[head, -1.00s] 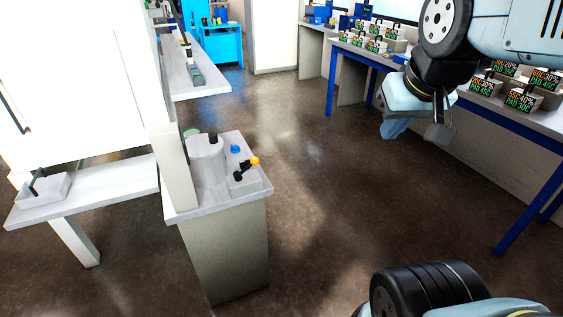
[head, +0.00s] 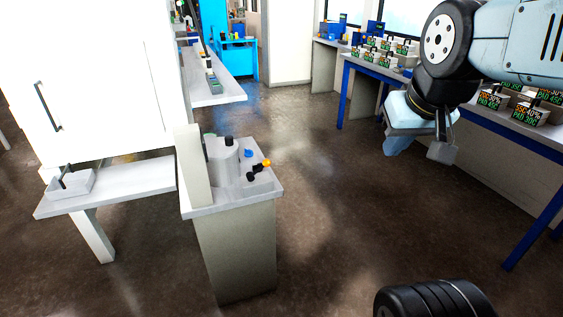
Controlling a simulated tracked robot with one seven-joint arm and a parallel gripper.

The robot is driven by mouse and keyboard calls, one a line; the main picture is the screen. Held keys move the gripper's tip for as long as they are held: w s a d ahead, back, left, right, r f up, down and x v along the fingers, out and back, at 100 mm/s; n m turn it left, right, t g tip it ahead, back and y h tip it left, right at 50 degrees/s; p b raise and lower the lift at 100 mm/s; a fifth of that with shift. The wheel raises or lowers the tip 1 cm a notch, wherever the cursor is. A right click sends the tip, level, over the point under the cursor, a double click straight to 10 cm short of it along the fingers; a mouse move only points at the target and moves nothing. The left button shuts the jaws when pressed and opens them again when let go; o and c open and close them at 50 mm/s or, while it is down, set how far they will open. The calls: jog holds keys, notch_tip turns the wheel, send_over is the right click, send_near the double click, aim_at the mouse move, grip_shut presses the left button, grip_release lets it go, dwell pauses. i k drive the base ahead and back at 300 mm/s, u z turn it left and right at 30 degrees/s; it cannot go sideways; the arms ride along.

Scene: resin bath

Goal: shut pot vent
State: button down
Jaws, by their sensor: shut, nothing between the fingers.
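A grey pot (head: 222,160) stands on top of a pedestal (head: 235,240) left of centre in the head view. It has a black knob (head: 229,141) on top. Beside it are a small blue knob (head: 248,153) and a lever with an orange-yellow ball (head: 267,163) and a black end (head: 251,176). I cannot tell which of these is the vent. My gripper (head: 442,151) is at the upper right, shut and empty, well apart from the pot.
A white cabinet (head: 90,80) and a low shelf (head: 125,182) stand left of the pedestal. An upright panel (head: 193,167) edges the pedestal's left side. A blue-legged bench (head: 510,125) with labelled blocks runs along the right. The brown floor (head: 330,220) between is clear.

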aim_at(266, 163)
jog(key=u, duration=0.1)
jog(key=i, duration=0.9)
jog(key=z, duration=0.1)
